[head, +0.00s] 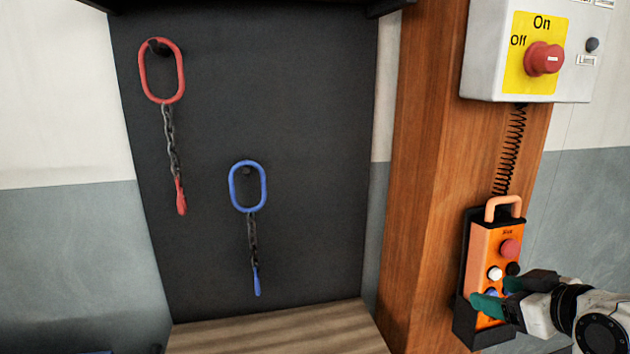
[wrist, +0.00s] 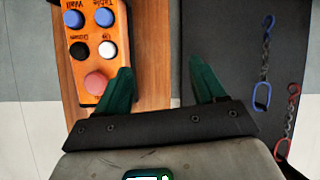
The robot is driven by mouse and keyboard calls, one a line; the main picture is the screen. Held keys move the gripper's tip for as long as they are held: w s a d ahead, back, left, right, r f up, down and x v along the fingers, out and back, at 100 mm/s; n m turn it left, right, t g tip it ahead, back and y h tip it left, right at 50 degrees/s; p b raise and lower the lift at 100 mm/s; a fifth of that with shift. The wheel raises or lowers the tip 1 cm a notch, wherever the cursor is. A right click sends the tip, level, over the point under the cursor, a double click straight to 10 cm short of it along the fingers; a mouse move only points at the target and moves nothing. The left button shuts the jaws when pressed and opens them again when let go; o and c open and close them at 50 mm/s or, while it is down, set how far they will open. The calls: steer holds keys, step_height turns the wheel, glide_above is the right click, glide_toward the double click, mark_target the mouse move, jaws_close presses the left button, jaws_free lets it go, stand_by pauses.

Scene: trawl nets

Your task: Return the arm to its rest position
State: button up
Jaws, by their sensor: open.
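My gripper (head: 492,294) is at the lower right in the head view, in front of the lower part of an orange control pendant (head: 484,245). In the wrist view my gripper (wrist: 165,82) shows two green fingers spread apart with nothing between them. The pendant (wrist: 66,62) is at the upper left there, with its red button beside the left finger. Whether that finger touches the pendant I cannot tell. My forearm runs off the lower right corner of the head view.
The pendant sits in a black holder (head: 467,322) on a wooden post (head: 425,150). Above is a grey switch box (head: 490,50) with a red knob (head: 543,59). A red ring with chain (head: 147,80) and a blue ring with chain (head: 232,187) hang on a dark panel (head: 320,100).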

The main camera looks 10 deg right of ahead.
steer(key=s+a+f+m+g, duration=0.1)
steer(key=s+a+f, duration=0.1)
steer(key=f, duration=0.4)
steer(key=s+a+f+g, duration=0.2)
steer(key=a+f, duration=0.1)
steer(key=f, duration=0.3)
steer(key=s+a+f+m+g, duration=0.1)
steer(key=s+a+f+g, duration=0.2)
steer(key=s+f, duration=0.7)
steer(key=s+a+f+m+g+h, duration=0.1)
steer(key=s+a+f+g, duration=0.2)
steer(key=s+f, duration=0.7)
steer(key=s+g, duration=0.2)
steer(key=s, duration=0.3)
